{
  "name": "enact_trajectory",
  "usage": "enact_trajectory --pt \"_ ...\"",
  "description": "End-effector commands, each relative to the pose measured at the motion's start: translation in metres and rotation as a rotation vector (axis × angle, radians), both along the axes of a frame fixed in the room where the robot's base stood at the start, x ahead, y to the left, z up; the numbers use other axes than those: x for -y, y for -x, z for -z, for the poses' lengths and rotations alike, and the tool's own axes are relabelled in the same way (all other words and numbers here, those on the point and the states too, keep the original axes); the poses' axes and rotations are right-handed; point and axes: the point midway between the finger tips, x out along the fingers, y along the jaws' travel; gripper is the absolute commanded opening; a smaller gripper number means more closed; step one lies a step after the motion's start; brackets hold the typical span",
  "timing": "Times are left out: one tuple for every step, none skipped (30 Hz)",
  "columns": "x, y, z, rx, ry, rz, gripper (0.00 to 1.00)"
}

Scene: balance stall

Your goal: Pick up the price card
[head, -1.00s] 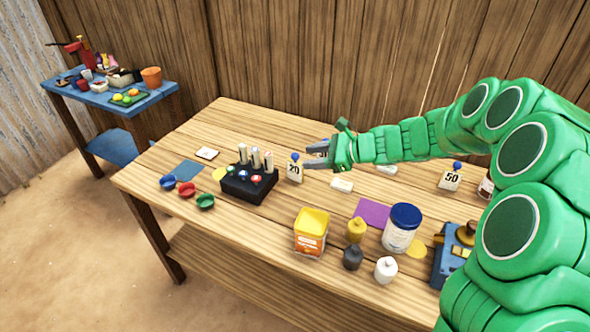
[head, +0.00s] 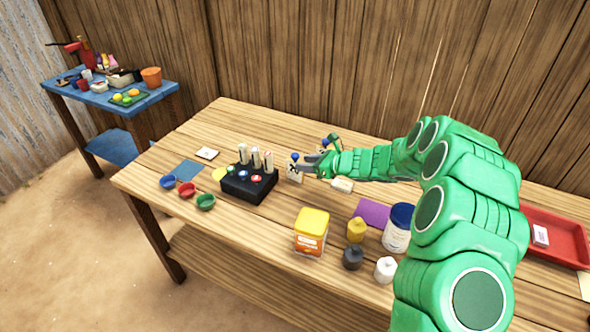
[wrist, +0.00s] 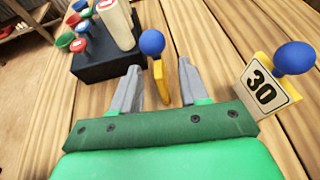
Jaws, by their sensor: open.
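A price card (head: 293,174) with a blue ball on top stands on the wooden table, right of the black marker block; the fingers partly cover its face. In the wrist view its blue ball (wrist: 152,42) and yellow edge-on stand (wrist: 160,84) show between the fingertips. My gripper (head: 303,168) is open, with one finger on each side of this stand; I cannot tell whether either finger touches it. It also shows in the wrist view (wrist: 158,80). A second price card, marked 30 (wrist: 262,86), stands close to the right finger.
The black block (head: 249,185) with upright white sticks is just left of the card. A white eraser-like block (head: 342,185) lies to the right. A yellow-lidded tub (head: 312,232), bottles and a red tray (head: 558,240) stand further right.

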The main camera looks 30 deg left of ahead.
Motion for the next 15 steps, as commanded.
enact_trajectory --pt "-0.003 0.0 0.001 0.001 0.0 -0.001 0.44" --pt "-0.004 0.0 0.002 0.001 0.0 -0.001 0.44" --pt "-0.005 0.0 0.003 0.001 0.0 -0.001 0.44" --pt "-0.007 0.001 0.004 0.001 0.0 -0.001 0.44" --pt "-0.009 0.001 0.005 0.001 0.001 -0.003 0.44" --pt "-0.012 0.001 0.007 0.001 0.001 -0.003 0.44" --pt "-0.015 0.001 0.009 0.001 0.0 -0.001 0.44" --pt "-0.018 0.001 0.011 0.001 0.001 -0.003 0.44" --pt "-0.022 0.001 0.014 0.001 0.001 -0.003 0.44" --pt "-0.026 0.002 0.016 0.001 0.001 -0.003 0.44" --pt "-0.029 0.002 0.019 0.001 0.001 -0.003 0.44" --pt "-0.034 0.001 0.021 0.002 0.002 -0.003 0.44" --pt "-0.037 0.001 0.023 0.002 0.003 -0.003 0.44" --pt "-0.04 0.0 0.024 0.002 0.002 -0.003 0.44" --pt "-0.043 -0.001 0.025 0.002 0.002 -0.002 0.44"
